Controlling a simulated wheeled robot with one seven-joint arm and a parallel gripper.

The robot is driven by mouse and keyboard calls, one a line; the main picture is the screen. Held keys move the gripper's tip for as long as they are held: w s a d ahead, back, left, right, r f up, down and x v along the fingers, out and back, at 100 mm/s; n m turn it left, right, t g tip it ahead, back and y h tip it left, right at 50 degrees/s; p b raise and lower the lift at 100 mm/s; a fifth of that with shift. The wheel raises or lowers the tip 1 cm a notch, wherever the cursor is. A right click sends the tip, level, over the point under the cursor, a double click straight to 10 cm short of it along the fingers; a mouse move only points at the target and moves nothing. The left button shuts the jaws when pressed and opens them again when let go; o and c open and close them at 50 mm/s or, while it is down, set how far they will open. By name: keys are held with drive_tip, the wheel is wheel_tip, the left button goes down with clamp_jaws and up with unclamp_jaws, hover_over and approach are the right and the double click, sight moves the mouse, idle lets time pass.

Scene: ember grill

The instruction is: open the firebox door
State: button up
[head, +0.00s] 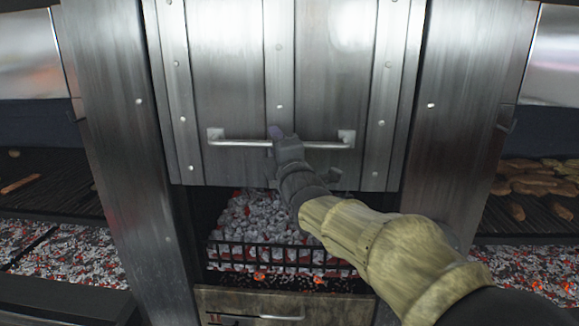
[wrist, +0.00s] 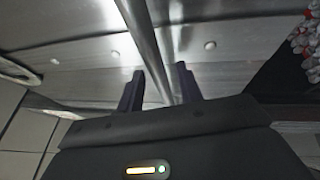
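The firebox door (head: 235,60) is a riveted steel panel in the middle of the head view. Its lower edge stands above an opening where the coals show. A horizontal bar handle (head: 325,145) crosses the lower part of the door. My gripper (head: 276,133) is at the middle of this handle and hides part of it. In the wrist view the handle (wrist: 145,30) runs down between the two fingers of my gripper (wrist: 159,75). The fingers stand apart, with door metal visible beside the bar. Contact with the bar is hard to tell.
Glowing coals (head: 255,220) lie behind a black grate (head: 285,255) below the door. Steel posts (head: 115,130) flank it. Grills with food (head: 535,180) and coals stand on both sides. A lower drawer-like panel (head: 340,305) is under the grate.

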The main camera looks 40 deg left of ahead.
drive_tip(key=b+v, duration=0.7)
drive_tip(key=v, duration=1)
drive_tip(key=shift+w, duration=0.15)
